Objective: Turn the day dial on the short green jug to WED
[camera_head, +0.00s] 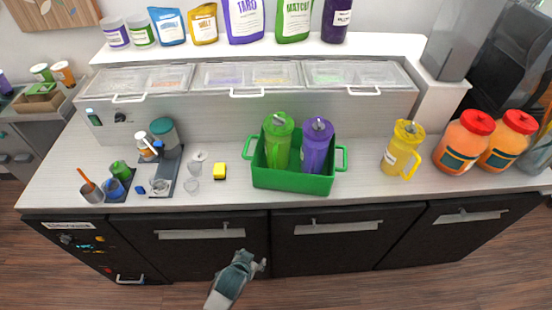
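A green jug (278,148) with a green lid stands upright in a green caddy (291,182) on the counter. A small grey piece shows on top of its lid, but day markings are too small to read. A purple jug (316,150) stands just right of it in the same caddy. My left gripper (253,259) is low in front of the cabinet fronts, well below and apart from the caddy. Its fingers look spread, with nothing between them. My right gripper is not in view.
A yellow jug (402,150) and orange jars with red lids (463,142) stand on the right. Lidded bins (250,78) line the back. Counter between caddy and yellow jug is clear.

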